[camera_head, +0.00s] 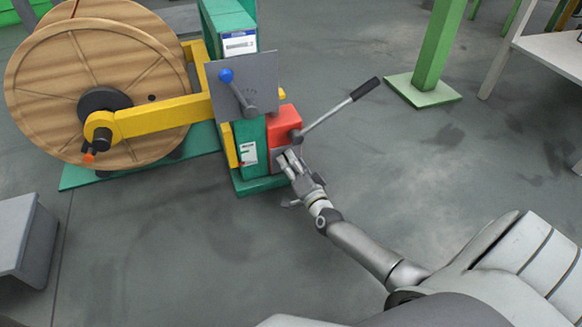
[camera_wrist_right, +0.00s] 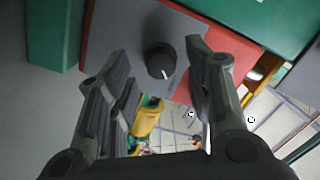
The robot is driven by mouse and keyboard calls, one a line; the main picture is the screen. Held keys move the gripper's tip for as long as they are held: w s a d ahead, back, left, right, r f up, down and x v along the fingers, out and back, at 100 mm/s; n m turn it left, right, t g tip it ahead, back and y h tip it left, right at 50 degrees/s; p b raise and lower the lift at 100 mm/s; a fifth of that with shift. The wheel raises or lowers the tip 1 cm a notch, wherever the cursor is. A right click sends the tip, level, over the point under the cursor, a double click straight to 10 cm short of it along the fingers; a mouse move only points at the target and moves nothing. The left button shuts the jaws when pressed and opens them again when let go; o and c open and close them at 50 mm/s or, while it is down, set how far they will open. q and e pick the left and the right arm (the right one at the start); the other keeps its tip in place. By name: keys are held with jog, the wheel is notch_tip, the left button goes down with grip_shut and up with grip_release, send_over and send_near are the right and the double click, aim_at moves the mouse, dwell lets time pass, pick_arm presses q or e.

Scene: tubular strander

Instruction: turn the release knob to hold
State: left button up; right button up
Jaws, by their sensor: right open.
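The release knob (camera_wrist_right: 161,61) is a round black knob with a white pointer mark. It sits on a grey plate (camera_wrist_right: 125,35) on a red block, between and beyond my fingers in the right wrist view. The pointer points to the lower right there. My right gripper (camera_wrist_right: 158,88) is open, with its fingers on either side of the knob and apart from it. In the head view my right gripper (camera_head: 287,162) is in front of the red block (camera_head: 283,127) and hides the knob. My left gripper is not in view.
A lever with a black grip (camera_head: 365,89) sticks out from the red block, above my right gripper. A wooden reel (camera_head: 55,75) is held by a yellow arm (camera_head: 165,116). The floor in front is clear.

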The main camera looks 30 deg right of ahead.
jog(key=shift+w, duration=0.55)
grip_shut()
jog(key=shift+r, duration=0.1)
